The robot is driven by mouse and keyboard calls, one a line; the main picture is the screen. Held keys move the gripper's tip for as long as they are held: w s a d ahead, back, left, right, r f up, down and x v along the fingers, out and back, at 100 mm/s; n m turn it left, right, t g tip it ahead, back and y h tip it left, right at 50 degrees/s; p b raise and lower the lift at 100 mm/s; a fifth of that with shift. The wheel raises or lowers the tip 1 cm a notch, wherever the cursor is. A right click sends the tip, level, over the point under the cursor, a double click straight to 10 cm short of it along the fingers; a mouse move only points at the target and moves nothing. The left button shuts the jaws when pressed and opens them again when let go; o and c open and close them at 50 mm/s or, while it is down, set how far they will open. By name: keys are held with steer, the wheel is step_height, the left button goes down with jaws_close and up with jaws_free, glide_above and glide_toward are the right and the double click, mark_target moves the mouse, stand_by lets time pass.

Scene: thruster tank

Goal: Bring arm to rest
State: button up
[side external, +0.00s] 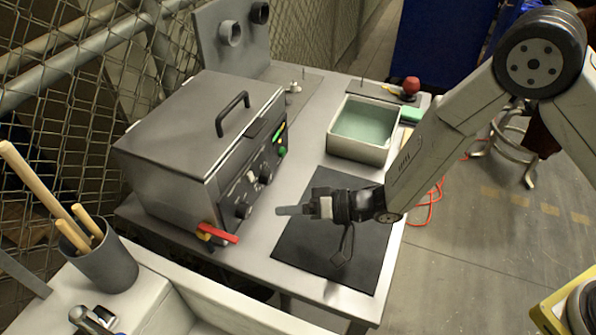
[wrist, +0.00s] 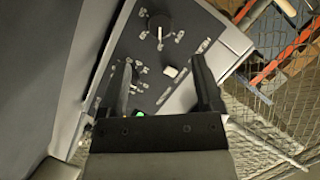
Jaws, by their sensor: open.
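My gripper (side external: 288,210) is over the black mat, in front of the steel tank's control panel (side external: 262,168). In the wrist view its two dark fingers (wrist: 165,88) stand apart with nothing held between them. Beyond them is the panel, with a black knob (wrist: 160,22), a white switch (wrist: 170,71) and a green light (wrist: 138,113). The steel tank (side external: 175,125) has its lid down, with a black handle (side external: 232,113) on top. My fingertips appear apart from the panel; the exact gap is hard to tell.
A red-handled valve (side external: 218,234) sticks out at the tank's lower front. The black mat (side external: 310,262) has a dark wire-like tool (side external: 345,245) on it. A tub of greenish liquid (side external: 362,122) stands behind. A grey cup (side external: 108,262) holds wooden sticks. Wire fence (side external: 60,120) runs behind the tank.

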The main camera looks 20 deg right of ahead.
steer(key=shift+d, duration=0.1)
steer(key=shift+w+d+r, duration=0.1)
steer(key=shift+w+d, duration=0.1)
steer(key=w+d+r+m+t+h, duration=0.1)
steer(key=d+r+h, duration=0.1)
steer(key=d+h, duration=0.5)
steer(key=w+d+r+h, duration=0.1)
steer(key=d+r+h, duration=0.15)
steer(key=d, duration=0.85)
steer(key=s+d+r+g+h, duration=0.3)
steer(key=s+d+g, duration=0.2)
steer(key=s+d, duration=0.8)
steer(key=s, duration=0.3)
steer(key=shift+d+r+m+g+h, duration=0.15)
steer(key=shift+d+m+g+h, duration=0.15)
steer(key=shift+g+h, duration=0.1)
